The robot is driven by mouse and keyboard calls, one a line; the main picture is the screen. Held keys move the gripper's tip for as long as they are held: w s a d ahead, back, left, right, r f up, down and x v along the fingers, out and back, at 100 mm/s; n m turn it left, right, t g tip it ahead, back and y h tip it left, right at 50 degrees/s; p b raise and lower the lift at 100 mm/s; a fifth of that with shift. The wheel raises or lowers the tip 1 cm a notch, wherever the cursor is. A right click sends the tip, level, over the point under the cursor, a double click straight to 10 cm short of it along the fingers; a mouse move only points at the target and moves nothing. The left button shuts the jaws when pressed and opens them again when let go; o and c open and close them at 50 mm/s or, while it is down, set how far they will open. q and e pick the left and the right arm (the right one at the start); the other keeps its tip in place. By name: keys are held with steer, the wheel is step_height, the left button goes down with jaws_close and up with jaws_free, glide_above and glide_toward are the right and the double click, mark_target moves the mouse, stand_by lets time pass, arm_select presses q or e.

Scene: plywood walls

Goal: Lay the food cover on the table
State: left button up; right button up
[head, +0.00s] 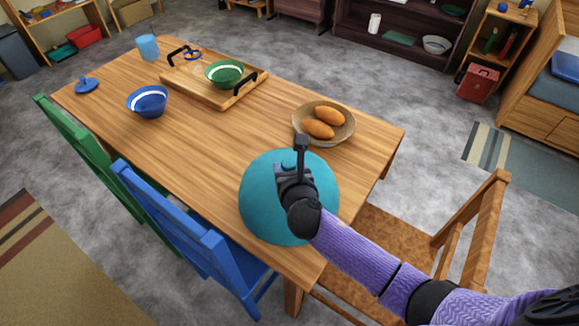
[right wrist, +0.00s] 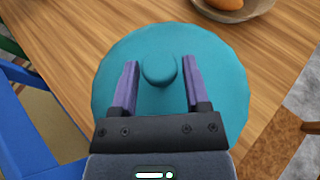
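The food cover (head: 262,210) is a teal dome with a round knob on top. It appears to sit dome-up at the near end of the wooden table (head: 200,135). My right gripper (head: 293,165) is above the cover. In the right wrist view, the cover (right wrist: 215,95) fills the middle. Its knob (right wrist: 159,69) shows between the open fingers of the right gripper (right wrist: 160,65), with a gap on each side. The arm and gripper hide part of the cover in the head view. My left gripper is not in view.
A bowl (head: 350,136) with bread rolls stands just beyond the cover. A tray (head: 192,90) with a green bowl (head: 225,73), a blue bowl (head: 148,102) and a blue cup (head: 147,47) are farther off. Chairs stand along the left side and near end. The table's middle is clear.

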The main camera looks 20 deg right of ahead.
steer(key=shift+o, duration=0.9)
steer(key=shift+s+r, duration=0.1)
steer(key=shift+r, duration=0.2)
steer(key=p+v, duration=0.4)
steer(key=v, duration=0.7)
steer(key=shift+s+p, duration=0.35)
steer(key=shift+s, duration=0.05)
